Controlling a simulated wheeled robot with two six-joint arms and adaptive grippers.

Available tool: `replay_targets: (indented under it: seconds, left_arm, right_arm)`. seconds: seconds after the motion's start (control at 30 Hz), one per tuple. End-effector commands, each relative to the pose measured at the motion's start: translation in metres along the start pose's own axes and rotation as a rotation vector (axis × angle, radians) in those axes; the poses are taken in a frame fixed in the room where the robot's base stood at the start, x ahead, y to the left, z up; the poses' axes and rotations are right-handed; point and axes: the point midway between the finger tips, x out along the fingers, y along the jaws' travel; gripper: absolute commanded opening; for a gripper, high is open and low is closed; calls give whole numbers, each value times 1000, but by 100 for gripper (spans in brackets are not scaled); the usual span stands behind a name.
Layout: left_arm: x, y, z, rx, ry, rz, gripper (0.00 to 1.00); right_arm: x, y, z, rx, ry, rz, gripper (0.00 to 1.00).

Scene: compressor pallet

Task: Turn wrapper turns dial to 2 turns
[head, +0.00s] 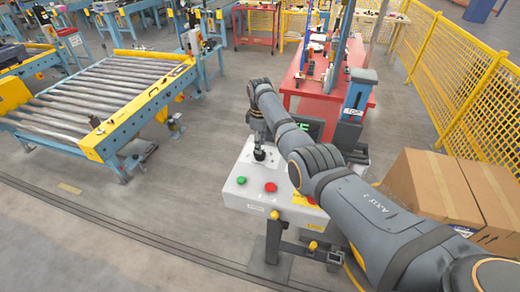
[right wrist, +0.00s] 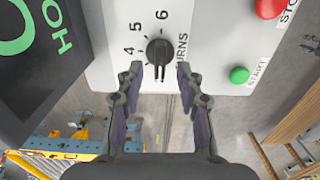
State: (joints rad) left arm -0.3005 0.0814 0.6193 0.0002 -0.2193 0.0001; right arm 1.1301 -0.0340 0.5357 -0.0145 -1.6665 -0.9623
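The wrapper turns dial (right wrist: 158,50) is a round black knob on the light panel of the control box (head: 245,197). Numbers 4, 5 and 6 and the letters "URNS" show around it in the right wrist view; which number it points to I cannot tell. My right gripper (right wrist: 158,72) is open and empty, its two fingers spread to either side of the dial's near edge. I cannot tell if they touch it. In the head view my right gripper (head: 258,143) points down over the dial (head: 259,154). My left gripper is not in view.
A green button (right wrist: 239,75) marked START and a red button (right wrist: 268,8) sit on the same panel. A dark screen (right wrist: 35,50) with green text stands beside the dial. Cardboard boxes (head: 440,190) and a yellow fence (head: 465,80) are right; a roller conveyor (head: 100,95) is left.

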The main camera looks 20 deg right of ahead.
Motion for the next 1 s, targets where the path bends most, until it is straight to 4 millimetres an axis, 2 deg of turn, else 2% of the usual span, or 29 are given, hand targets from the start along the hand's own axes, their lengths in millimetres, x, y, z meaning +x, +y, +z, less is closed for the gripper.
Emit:
replay_targets:
  seconds: [0.03,0.2,0.4,1.0]
  left_arm:
    - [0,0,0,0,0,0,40]
    - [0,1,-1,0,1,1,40]
    - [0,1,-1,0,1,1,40]
    - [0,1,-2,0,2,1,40]
  right_arm:
    - [-15,1,-1,0,5,7,37]
    - [-55,1,-1,-1,3,4,37]
    - [-81,1,-1,-1,2,3,37]
    - [-84,0,0,-1,1,1,37]
